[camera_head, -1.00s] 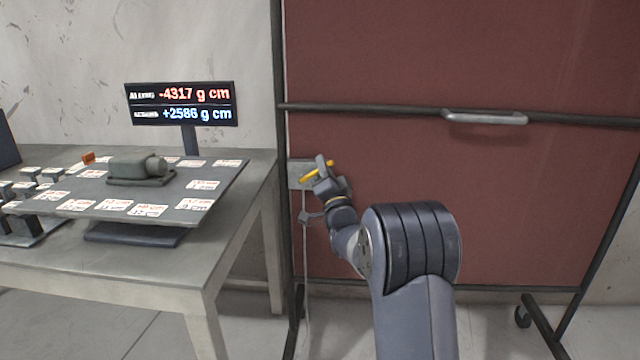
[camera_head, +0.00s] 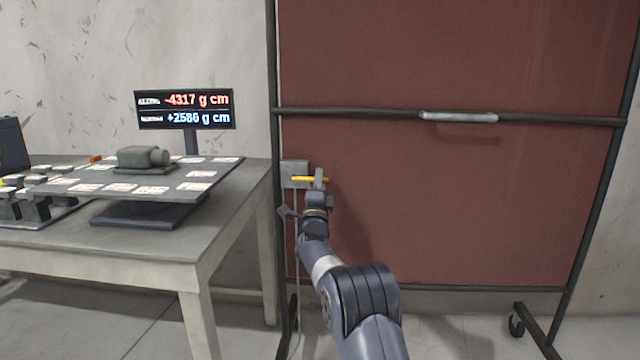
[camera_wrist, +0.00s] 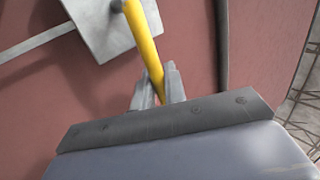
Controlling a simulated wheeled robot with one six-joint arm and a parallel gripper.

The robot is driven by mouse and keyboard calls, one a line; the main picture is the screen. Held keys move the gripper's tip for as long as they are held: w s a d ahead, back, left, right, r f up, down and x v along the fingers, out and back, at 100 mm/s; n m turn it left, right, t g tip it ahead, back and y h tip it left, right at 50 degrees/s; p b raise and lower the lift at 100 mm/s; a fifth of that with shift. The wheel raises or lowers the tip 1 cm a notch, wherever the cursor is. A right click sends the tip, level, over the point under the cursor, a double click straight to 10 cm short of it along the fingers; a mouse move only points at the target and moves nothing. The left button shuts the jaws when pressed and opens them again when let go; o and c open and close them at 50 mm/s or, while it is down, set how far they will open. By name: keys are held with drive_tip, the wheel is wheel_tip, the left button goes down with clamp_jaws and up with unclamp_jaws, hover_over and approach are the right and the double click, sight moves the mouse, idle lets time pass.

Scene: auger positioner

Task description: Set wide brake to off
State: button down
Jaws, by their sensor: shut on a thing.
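The brake shows as a yellow lever (camera_head: 303,179) on a grey plate (camera_head: 293,168) at the left edge of the dark red panel. The lever points right and lies about level in the head view. My gripper (camera_head: 318,181) is shut on the lever near its outer end. In the wrist view the yellow lever (camera_wrist: 143,42) runs from its pivot on the plate (camera_wrist: 95,28) down between the fingers of my gripper (camera_wrist: 158,88). No label or off mark is readable on the plate.
A grey table (camera_head: 215,235) stands at the left with a tilted card-covered board (camera_head: 215,170) and a display (camera_head: 185,109) reading -4317 and +2586 g cm. A dark bar with a metal handle (camera_head: 458,117) crosses the panel. A wheeled foot (camera_head: 517,325) stands at the lower right.

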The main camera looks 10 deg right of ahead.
idle(0.4)
drive_tip(key=c, duration=1.5)
unclamp_jaws()
drive_tip(key=shift+c, duration=0.2)
drive_tip(key=shift+f, duration=0.1)
drive_tip(key=p+v, duration=0.1)
drive_tip(key=v, duration=0.9)
drive_tip(key=shift+s+f, duration=0.15)
drive_tip(key=shift+s, duration=0.15)
drive_tip(key=shift+w+a, duration=0.1)
drive_tip(key=shift+w, duration=0.05)
drive_tip(key=shift+b+x, duration=0.5)
drive_tip(key=shift+x, duration=4.85)
